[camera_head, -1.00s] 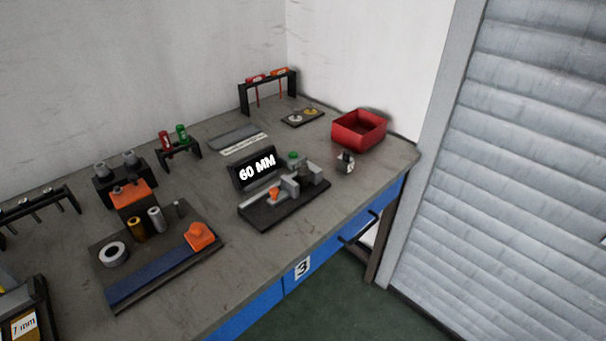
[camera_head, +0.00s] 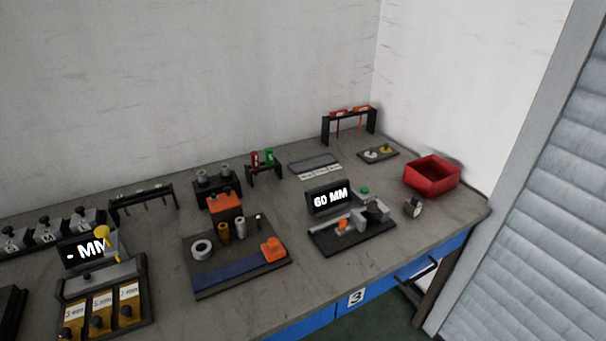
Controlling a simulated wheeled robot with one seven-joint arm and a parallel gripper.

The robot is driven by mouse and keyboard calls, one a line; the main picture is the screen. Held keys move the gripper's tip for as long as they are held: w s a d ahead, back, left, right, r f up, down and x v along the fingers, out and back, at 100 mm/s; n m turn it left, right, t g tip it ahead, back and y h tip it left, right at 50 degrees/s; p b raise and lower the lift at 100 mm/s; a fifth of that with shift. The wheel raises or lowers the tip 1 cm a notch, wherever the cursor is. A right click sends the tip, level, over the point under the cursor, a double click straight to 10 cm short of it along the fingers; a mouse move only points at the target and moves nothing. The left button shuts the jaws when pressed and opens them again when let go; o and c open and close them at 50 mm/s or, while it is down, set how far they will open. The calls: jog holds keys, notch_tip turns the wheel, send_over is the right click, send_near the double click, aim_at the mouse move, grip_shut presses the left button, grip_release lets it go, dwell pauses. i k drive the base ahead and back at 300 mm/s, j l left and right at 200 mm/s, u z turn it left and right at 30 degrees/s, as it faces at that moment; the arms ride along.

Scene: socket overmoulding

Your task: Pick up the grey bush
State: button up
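A dark tray with a blue strip (camera_head: 228,276) lies on the workbench. On it stand an upright grey cylinder (camera_head: 240,229), which looks like the grey bush, a brass-coloured cylinder (camera_head: 223,233) to its left and a smaller, thin grey pin (camera_head: 258,222) to its right. A white ring (camera_head: 202,249) lies at the tray's left and an orange block (camera_head: 273,249) at its right. Other grey round parts sit on a black block (camera_head: 214,186) behind, so I cannot be certain which piece is the bush. My gripper is not in view.
A fixture with a "60 MM" display (camera_head: 329,199) stands right of the tray, and a red bin (camera_head: 432,176) at the far right. A gauge unit with yellow drawers (camera_head: 101,306) is at the front left. Small racks line the back. Bare grey bench (camera_head: 290,285) shows between tray and fixture.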

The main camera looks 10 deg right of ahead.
aim_at(372, 210)
jog(key=z, duration=0.15)
jog(key=l+u, duration=0.1)
jog(key=l, duration=1.65)
